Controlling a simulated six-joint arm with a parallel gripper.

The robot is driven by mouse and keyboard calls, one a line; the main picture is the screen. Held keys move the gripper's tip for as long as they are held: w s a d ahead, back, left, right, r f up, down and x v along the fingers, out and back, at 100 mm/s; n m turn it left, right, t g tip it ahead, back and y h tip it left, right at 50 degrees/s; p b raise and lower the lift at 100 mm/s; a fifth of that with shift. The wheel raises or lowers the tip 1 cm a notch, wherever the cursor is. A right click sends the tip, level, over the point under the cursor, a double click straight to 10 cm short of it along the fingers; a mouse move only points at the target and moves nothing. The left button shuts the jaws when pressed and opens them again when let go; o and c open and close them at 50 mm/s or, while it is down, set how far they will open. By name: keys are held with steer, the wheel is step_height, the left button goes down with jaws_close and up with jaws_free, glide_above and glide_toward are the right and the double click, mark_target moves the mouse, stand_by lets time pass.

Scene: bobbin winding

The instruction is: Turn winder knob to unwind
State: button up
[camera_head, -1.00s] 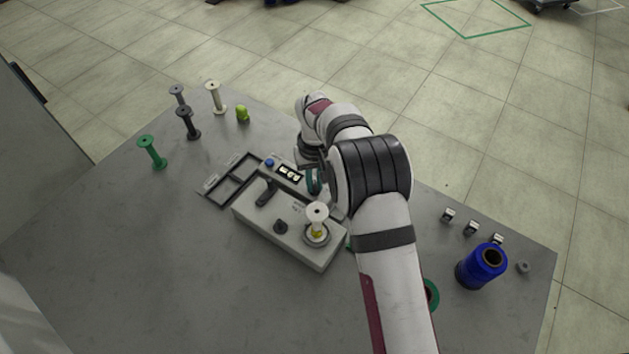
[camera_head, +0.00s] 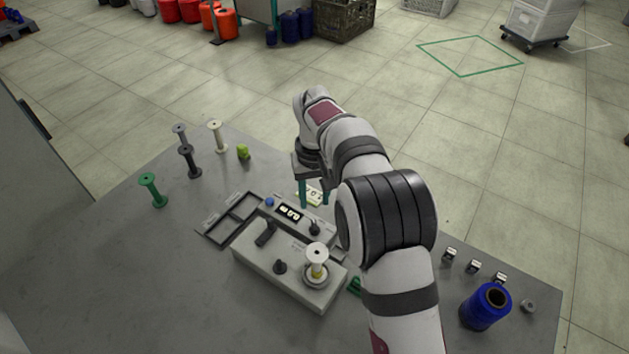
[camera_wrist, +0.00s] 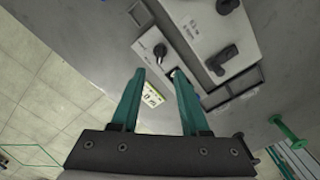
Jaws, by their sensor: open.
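The grey winder (camera_head: 285,268) stands on the table, with a lit display panel (camera_head: 290,212) along its far side. A small black knob (camera_head: 314,229) sits at the right end of that panel; it also shows in the wrist view (camera_wrist: 160,51), just beyond the fingertips. A pale bobbin with yellow thread (camera_head: 317,258) stands upright on the winder. My gripper (camera_head: 313,203) is open and empty, teal fingers pointing down, at the panel's far side. In the wrist view its fingers (camera_wrist: 158,76) are apart, with nothing between them at the tips.
A black lever (camera_head: 266,233) and another black knob (camera_head: 280,267) rise from the winder. A white label card (camera_head: 312,194) lies behind the fingers. Several bobbins (camera_head: 189,161) stand at the left; a blue thread cone (camera_head: 486,306) stands at the right. The front-left table is clear.

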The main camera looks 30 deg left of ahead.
step_height(320, 180, up, 6)
steer(key=shift+r, duration=0.15)
stand_by(0.3)
steer(key=s+d+r+m, duration=0.2)
steer(key=d+r+m, duration=0.2)
steer(key=d, duration=0.7)
steer(key=s+d+r+m, duration=0.3)
steer(key=d+r, duration=0.1)
steer(key=d, duration=0.7)
steer(key=s+d+f+m+y, duration=0.1)
steer(key=s+d+m, duration=0.3)
steer(key=s, duration=0.5)
steer(key=s+d+f+m, duration=0.3)
steer(key=s+d+f, duration=0.1)
steer(key=s+d, duration=0.3)
steer(key=shift+s+d+m+y, duration=0.3)
steer(key=shift+s+m+y, duration=0.1)
steer(key=shift+s, duration=0.55)
